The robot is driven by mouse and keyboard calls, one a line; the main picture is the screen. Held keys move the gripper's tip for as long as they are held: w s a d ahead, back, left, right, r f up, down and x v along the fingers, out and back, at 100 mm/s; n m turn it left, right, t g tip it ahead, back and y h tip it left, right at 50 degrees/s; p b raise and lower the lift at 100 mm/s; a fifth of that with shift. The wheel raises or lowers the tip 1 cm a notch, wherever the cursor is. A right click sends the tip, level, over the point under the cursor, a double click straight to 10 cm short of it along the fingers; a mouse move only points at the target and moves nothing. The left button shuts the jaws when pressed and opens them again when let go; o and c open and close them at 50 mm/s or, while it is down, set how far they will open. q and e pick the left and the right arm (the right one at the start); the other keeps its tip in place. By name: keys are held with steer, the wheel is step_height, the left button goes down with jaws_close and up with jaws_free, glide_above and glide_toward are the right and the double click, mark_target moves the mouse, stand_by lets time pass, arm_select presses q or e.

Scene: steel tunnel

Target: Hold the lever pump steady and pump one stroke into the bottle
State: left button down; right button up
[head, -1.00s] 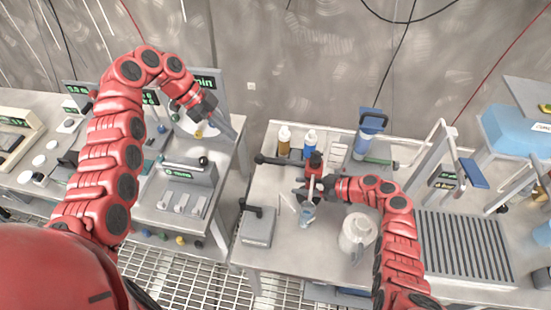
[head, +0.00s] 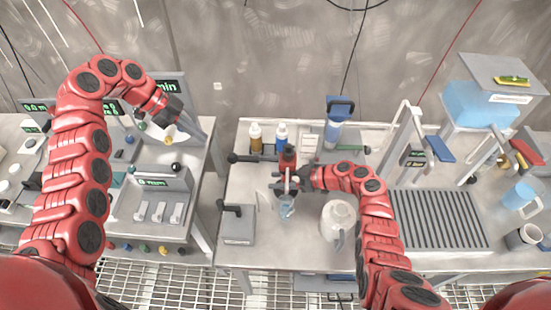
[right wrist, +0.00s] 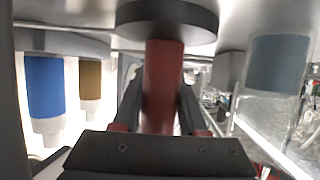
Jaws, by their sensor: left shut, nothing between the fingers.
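The lever pump (head: 288,153) stands upright on the middle bench, with a red body and dark top. A dark lever (head: 255,158) with a round knob points left from it. The pump's red column (right wrist: 163,85) fills the space between my right fingers in the right wrist view. My right gripper (head: 293,182) closes around it from the right. A small clear, bluish bottle (head: 287,208) stands just in front of the pump, partly hidden by my right gripper. My left gripper (head: 203,133) is shut and empty, held above the right side of the left bench, apart from the pump.
An amber bottle (head: 255,138) and a blue bottle (head: 281,136) stand behind the pump. A grey box with a black handle (head: 238,225) is at front left. A white jug (head: 338,222) stands close to my right forearm. A gap separates the two benches.

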steer(key=o, duration=0.5)
steer(key=shift+d, duration=0.1)
